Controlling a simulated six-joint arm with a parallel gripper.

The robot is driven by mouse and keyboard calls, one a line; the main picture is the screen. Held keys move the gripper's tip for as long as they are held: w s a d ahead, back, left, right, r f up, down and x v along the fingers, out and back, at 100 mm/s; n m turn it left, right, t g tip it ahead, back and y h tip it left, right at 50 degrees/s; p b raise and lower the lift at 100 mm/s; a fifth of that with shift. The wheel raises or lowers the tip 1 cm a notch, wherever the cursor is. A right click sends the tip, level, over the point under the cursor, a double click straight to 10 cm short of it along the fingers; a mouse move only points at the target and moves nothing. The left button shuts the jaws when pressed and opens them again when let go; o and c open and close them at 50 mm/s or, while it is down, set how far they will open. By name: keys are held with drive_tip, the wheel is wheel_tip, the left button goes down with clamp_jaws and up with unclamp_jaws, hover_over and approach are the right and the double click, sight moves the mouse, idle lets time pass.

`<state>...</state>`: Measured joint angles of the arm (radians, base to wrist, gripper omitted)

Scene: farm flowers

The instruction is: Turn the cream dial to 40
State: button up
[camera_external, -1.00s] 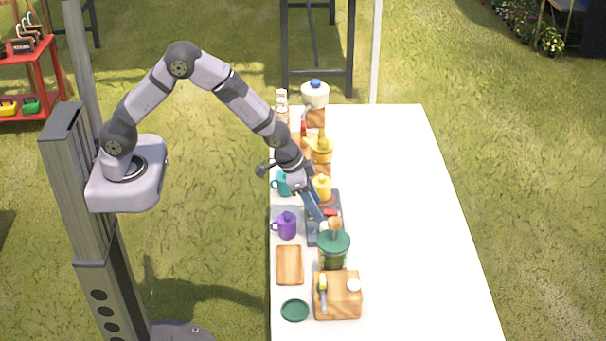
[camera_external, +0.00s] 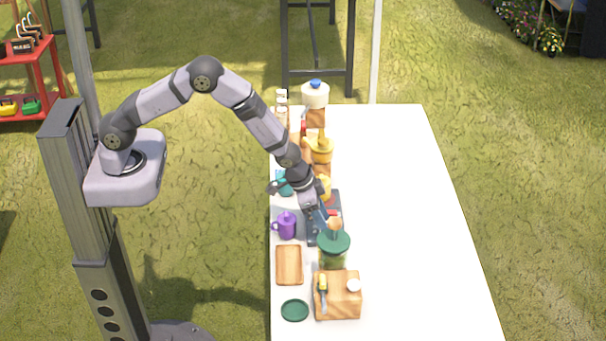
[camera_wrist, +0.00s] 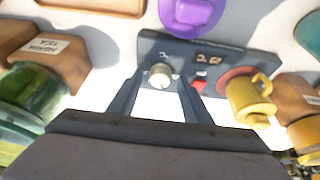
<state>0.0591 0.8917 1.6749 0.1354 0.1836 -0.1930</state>
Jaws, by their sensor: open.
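The cream dial (camera_wrist: 160,75) sits on a dark grey panel (camera_wrist: 224,58), left of a red switch (camera_wrist: 199,83). It is upright on the panel in the wrist view. A small display above the switch has characters too blurred to read. My gripper (camera_wrist: 158,88) is open, with one finger on each side of the dial and a gap showing; I cannot tell whether either finger touches it. In the external view my gripper (camera_external: 321,222) reaches down over the panel, and the dial is not clearly visible there.
A purple mug (camera_external: 286,226), a wooden tray (camera_external: 289,265) and a green-lidded jar (camera_external: 333,244) stand close by. The white table (camera_external: 420,230) is clear on the right.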

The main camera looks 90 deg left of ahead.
drive_tip(key=c, duration=1.1)
drive_tip(key=shift+o, duration=0.2)
drive_tip(key=n+b, duration=0.1)
drive_tip(key=b, duration=0.2)
drive_tip(key=shift+f+b, duration=0.3)
drive_tip(key=shift+b, duration=0.05)
drive_tip(key=n+b, duration=0.1)
drive_tip(key=b, duration=0.2)
drive_tip(key=n+y+b, duration=0.1)
drive_tip(key=n+b, duration=0.1)
drive_tip(key=b, duration=0.2)
drive_tip(key=shift+d+f+y, duration=0.15)
drive_tip(key=shift+d+y, duration=0.05)
drive_tip(key=shift+y, duration=0.1)
drive_tip(key=n+b, duration=0.1)
drive_tip(key=b, duration=0.1)
drive_tip(key=n+y+b, duration=0.1)
drive_tip(key=b, duration=0.1)
drive_tip(key=shift+r+n+g, duration=0.2)
drive_tip(key=shift+n+g, duration=0.2)
drive_tip(key=shift+d+r+n+g+y+b, duration=0.15)
drive_tip(key=shift+n+g+y+b, duration=0.15)
drive_tip(key=shift+n+b, duration=0.75)
